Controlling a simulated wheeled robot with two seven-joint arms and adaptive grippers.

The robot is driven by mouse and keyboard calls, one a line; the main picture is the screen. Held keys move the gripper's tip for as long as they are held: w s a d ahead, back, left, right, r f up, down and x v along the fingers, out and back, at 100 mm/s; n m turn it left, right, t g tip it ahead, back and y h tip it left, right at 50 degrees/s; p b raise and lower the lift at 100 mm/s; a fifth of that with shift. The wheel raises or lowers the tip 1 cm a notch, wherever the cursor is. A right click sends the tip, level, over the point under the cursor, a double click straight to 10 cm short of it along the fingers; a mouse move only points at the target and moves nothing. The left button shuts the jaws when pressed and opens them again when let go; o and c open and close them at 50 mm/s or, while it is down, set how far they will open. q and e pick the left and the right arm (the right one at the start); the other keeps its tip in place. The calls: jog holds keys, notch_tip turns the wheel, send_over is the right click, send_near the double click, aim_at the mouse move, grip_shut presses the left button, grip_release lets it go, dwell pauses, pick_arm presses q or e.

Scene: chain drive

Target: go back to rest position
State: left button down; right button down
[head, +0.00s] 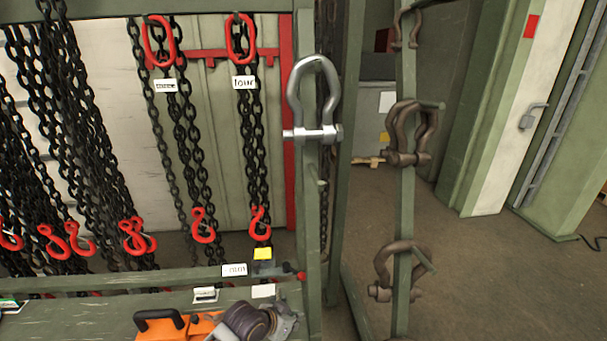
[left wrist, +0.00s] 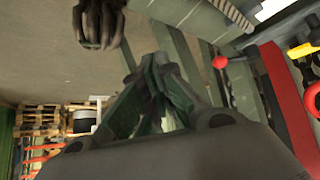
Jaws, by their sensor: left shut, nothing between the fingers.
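My left gripper (left wrist: 156,68) shows in the left wrist view, with its dark palm along the bottom edge and its fingers reaching up the middle. The fingers are shut and hold nothing. They point at the floor and green frame bars beyond; whether they touch anything cannot be told. I cannot make out the left gripper in the head view. My right gripper shows in neither view.
Black chains (head: 185,125) with red hooks hang from a rack at left. A silver shackle (head: 315,100) and rusty shackles (head: 412,130) hang on green posts. An orange case (head: 175,328) and a dark strap roll (head: 245,320) lie in front. Floor (head: 480,270) at right is clear.

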pick_arm(q)
jog(key=s+a+r+n+g+y, duration=0.25)
jog(key=s+a+n+y, duration=0.25)
jog(key=s+a, duration=1.45)
notch_tip(320, 180, down, 33)
jog(key=s+g, duration=0.1)
jog(key=s, duration=0.1)
jog(key=s+a+f, duration=0.2)
jog(key=s+f, duration=0.8)
jog(key=s, duration=0.1)
jog(key=s+a+f+g, duration=0.1)
jog(key=s+a+f, duration=0.1)
jog(key=s+f, duration=0.7)
jog(key=shift+s+f, duration=0.4)
jog(key=shift+s, duration=0.6)
